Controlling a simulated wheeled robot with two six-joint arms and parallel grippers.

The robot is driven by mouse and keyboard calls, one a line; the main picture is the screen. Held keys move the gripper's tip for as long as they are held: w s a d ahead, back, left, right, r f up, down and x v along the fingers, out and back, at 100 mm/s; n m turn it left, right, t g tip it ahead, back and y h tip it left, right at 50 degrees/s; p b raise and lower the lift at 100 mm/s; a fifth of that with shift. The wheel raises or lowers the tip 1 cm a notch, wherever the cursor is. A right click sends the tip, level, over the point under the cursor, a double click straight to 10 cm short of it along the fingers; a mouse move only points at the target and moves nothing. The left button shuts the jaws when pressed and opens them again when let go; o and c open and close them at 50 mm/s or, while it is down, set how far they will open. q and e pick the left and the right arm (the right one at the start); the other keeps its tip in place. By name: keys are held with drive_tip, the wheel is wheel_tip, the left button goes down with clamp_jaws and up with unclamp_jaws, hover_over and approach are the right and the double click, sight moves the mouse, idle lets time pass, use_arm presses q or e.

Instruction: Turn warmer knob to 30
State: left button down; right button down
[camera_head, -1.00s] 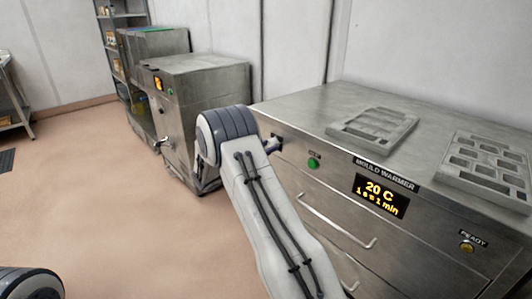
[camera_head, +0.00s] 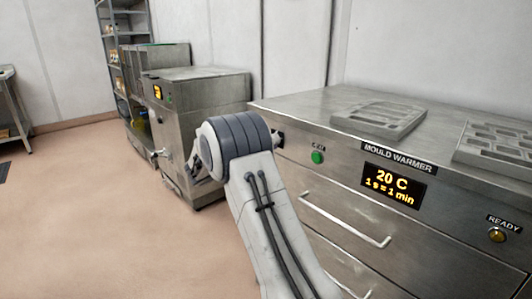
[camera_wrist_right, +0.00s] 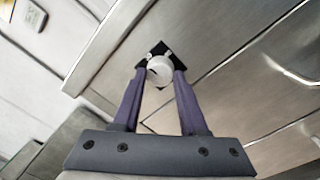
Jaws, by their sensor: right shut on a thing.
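The mould warmer (camera_head: 330,165) is a steel cabinet at the right of the head view. Its display (camera_head: 392,187) reads 20 C and "1 s = 1 min". The warmer knob (camera_wrist_right: 160,67) is pale and round with a dark mark, on a black plate in the right wrist view. My right gripper (camera_wrist_right: 160,78) is shut on it, one purple finger on each side. In the head view, my right arm hides the knob and the fingers; only part of the dark plate (camera_head: 278,139) shows. My left gripper is not in view.
A green button (camera_head: 317,157) is just right of the knob plate, and a READY lamp (camera_head: 496,235) is further right. A drawer handle (camera_head: 345,222) sticks out below. Two mould trays (camera_head: 378,119) (camera_head: 495,146) lie on top. Another steel machine (camera_head: 215,85) stands behind left.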

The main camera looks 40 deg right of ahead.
drive_tip(key=shift+m+b, duration=0.5)
drive_tip(key=shift+m, duration=0.1)
drive_tip(key=shift+c, duration=2.2)
unclamp_jaws()
drive_tip(key=s+a+p, duration=0.1)
drive_tip(key=a, duration=0.9)
drive_tip(key=shift+a+f+p, duration=0.25)
drive_tip(key=shift+p, duration=0.05)
